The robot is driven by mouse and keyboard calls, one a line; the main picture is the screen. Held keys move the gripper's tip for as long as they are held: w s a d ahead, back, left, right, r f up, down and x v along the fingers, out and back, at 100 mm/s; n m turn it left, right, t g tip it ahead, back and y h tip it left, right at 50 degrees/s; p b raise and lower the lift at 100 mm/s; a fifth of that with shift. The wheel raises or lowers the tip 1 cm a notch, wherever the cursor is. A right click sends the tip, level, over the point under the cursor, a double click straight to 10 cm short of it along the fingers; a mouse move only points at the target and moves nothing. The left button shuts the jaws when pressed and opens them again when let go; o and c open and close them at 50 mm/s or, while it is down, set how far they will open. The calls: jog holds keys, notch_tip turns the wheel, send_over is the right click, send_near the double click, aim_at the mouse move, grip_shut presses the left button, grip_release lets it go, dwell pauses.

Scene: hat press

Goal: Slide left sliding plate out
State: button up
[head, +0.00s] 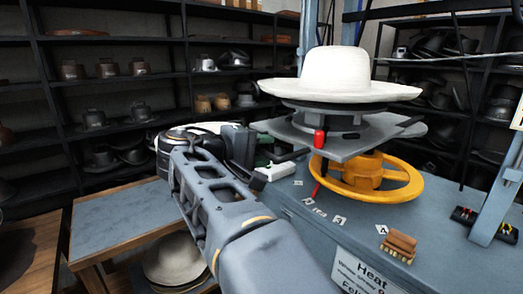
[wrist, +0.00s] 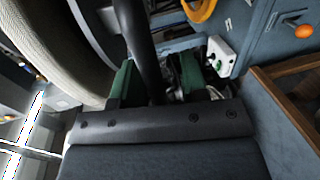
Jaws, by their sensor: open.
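The press carries a cream hat (head: 335,75) on a dark block. Beneath it are flat grey sliding plates; the left one (head: 290,133) juts out toward my arm. A dark bar handle (head: 288,157) shows at its left side. My gripper (head: 250,162) is beside this handle, left of the press, and is partly hidden by my wrist. In the wrist view, the green-padded fingers of my gripper (wrist: 156,78) are apart, with a black bar (wrist: 138,35) running between them. I cannot tell whether either finger touches it.
An orange wheel (head: 383,180) and a red-knobbed lever (head: 319,139) are at the press. A white control box (head: 274,171) sits on the blue-grey bench (head: 300,212), near my gripper. A brush (head: 399,244) lies at right. A low table (head: 120,220) stands left; hat shelves line the back.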

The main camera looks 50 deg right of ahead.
jog(key=p+v, duration=0.4)
jog(key=v, duration=0.9)
jog(key=shift+a, duration=0.35)
jog(key=shift+w+r, duration=0.1)
jog(key=shift+r, duration=0.05)
